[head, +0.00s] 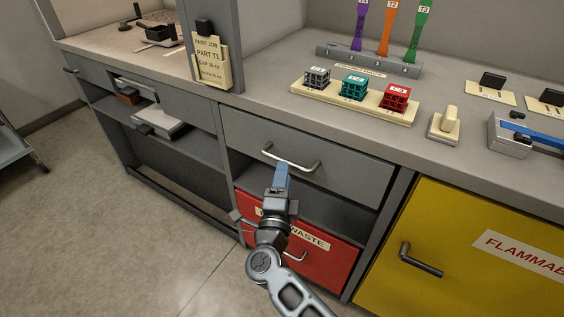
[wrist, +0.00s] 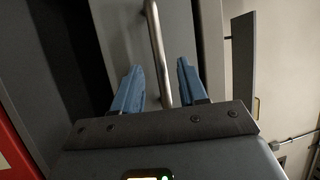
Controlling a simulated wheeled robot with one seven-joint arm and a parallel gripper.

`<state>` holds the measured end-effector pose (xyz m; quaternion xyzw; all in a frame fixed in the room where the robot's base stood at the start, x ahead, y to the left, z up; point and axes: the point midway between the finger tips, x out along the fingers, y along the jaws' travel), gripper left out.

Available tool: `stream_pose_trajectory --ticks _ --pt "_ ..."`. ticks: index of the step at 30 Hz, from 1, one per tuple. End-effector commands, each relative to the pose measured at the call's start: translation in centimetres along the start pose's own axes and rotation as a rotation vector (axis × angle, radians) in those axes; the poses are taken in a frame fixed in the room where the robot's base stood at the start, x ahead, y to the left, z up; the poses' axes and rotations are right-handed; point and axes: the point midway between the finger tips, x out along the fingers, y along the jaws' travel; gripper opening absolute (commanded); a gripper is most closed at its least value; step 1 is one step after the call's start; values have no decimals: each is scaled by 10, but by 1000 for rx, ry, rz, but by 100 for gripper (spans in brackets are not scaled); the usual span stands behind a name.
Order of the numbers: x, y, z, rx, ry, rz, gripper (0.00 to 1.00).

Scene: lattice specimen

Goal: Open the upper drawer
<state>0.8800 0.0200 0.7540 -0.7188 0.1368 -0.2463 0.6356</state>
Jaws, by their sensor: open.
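The upper drawer (head: 350,169) is a grey front below the bench top in the head view, and it looks closed. Its metal bar handle (head: 291,159) runs across the front. My gripper (head: 283,172) is just in front of the handle, with blue fingers. In the wrist view the drawer front (wrist: 125,30) is turned on its side. The handle bar (wrist: 158,55) reaches down between the two parted fingers of my gripper (wrist: 159,82). I cannot tell whether either finger touches the bar.
Below is an open gap, then a red waste drawer (head: 331,259) partly hidden by my arm. A yellow flammables cabinet (head: 470,245) with a dark handle stands to the right. On the bench top, a tray (head: 303,88) holds lattice cubes. Open shelves (head: 190,150) are to the left.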

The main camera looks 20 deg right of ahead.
Motion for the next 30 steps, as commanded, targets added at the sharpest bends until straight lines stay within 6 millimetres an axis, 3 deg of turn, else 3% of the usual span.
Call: stream_pose_trajectory --ticks 3,9,20,30 --pt "20 0 0 0 2 -1 42" --pt "42 0 0 -2 0 -1 42" --pt "48 0 0 -2 -2 -1 42" --pt "48 0 0 -2 -2 -1 12"
